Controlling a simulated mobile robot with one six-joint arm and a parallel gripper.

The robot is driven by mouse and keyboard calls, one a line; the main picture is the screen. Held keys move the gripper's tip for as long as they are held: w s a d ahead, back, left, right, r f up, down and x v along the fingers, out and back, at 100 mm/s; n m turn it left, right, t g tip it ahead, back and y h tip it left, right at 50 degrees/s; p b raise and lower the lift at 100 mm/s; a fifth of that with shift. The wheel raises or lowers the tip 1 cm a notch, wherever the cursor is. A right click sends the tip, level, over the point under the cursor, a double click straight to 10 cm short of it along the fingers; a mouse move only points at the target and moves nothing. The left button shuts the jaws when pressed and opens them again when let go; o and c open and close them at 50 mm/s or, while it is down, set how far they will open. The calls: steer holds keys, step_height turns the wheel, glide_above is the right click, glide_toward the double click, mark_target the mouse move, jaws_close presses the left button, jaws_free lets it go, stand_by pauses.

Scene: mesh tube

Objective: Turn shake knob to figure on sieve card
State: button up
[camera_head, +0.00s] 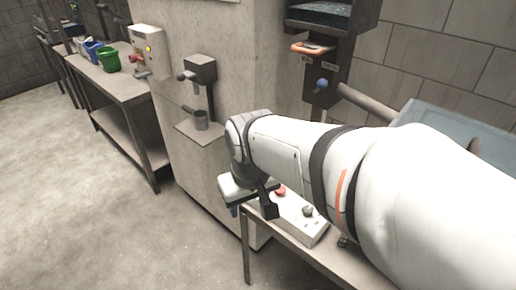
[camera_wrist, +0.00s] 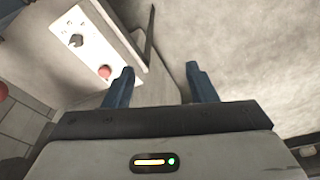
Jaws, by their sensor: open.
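A white control box (camera_head: 300,217) sits on the bench below my arm, with a dark shake knob (camera_head: 307,211) and a red button (camera_head: 280,191). In the wrist view the knob (camera_wrist: 76,41) is at the upper left, with small marks around it, and the red button (camera_wrist: 105,71) is closer to my left finger. My gripper (camera_wrist: 163,82) is open and empty, with two blue fingers apart, beside the box and touching nothing visible. In the head view my gripper (camera_head: 234,209) is mostly hidden by my wrist. I cannot make out a sieve card or its figure.
A dark fixture (camera_head: 322,90) with a blue knob and an orange-edged item (camera_head: 313,48) stands behind my arm. A tall cabinet (camera_head: 225,100) is beyond the box. A side bench (camera_head: 115,85) at left holds a green bin (camera_head: 108,59). The floor at left is clear.

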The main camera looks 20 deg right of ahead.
steer(key=w+d+f+g, duration=0.2)
steer(key=w+d+f, duration=0.1)
steer(key=w+d, duration=0.35)
steer(key=n+g, duration=0.1)
steer(key=g, duration=0.4)
glide_toward(307, 212)
steer(key=x, duration=0.5)
steer(key=p+x, duration=0.1)
steer(key=x, duration=0.2)
steer(key=shift+w+d, duration=0.35)
steer(key=shift+d, duration=0.05)
steer(key=c, duration=0.9)
steer(key=shift+a, duration=0.1)
steer(key=shift+c, duration=0.4)
